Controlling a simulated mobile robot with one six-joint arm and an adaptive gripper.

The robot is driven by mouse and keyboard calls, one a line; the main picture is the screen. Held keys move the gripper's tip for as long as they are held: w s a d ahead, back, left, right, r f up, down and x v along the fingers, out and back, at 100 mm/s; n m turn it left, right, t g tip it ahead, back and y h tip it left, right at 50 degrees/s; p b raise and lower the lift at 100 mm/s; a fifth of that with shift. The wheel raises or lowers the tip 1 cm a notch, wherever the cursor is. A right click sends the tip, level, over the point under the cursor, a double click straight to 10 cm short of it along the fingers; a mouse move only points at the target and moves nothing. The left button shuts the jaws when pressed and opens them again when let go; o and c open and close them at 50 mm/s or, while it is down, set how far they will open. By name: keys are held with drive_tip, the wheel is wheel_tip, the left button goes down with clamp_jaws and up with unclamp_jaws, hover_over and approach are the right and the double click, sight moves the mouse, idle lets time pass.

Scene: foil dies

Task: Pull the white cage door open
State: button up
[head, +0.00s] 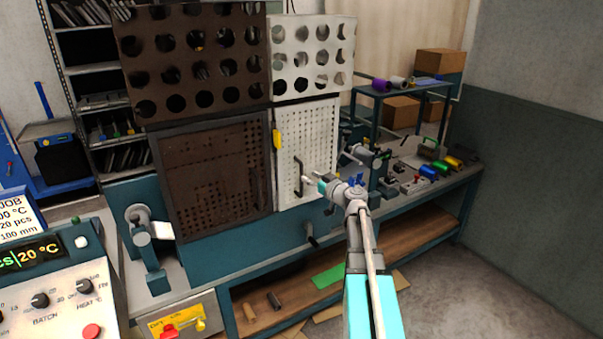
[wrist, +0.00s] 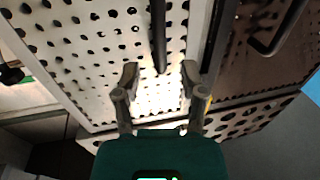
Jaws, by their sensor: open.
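My gripper (head: 311,180) is in front of the lower part of the door, close to the handle. In the wrist view the white door (wrist: 100,35) fills the upper left. There the handle (wrist: 158,38) comes down in line with the gap between the fingertips of my open gripper (wrist: 160,78). I cannot tell whether it lies between them. Neither finger visibly presses on it.
The brown perforated panel (head: 215,170) adjoins at left; a yellow piece (head: 277,139) sits at the seam. A dark crank (head: 312,236) sticks out below the door. A control panel (head: 60,290) stands front left.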

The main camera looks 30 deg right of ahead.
drive_tip(key=shift+x, duration=2.5)
drive_tip(key=shift+c, duration=0.3)
clamp_jaws()
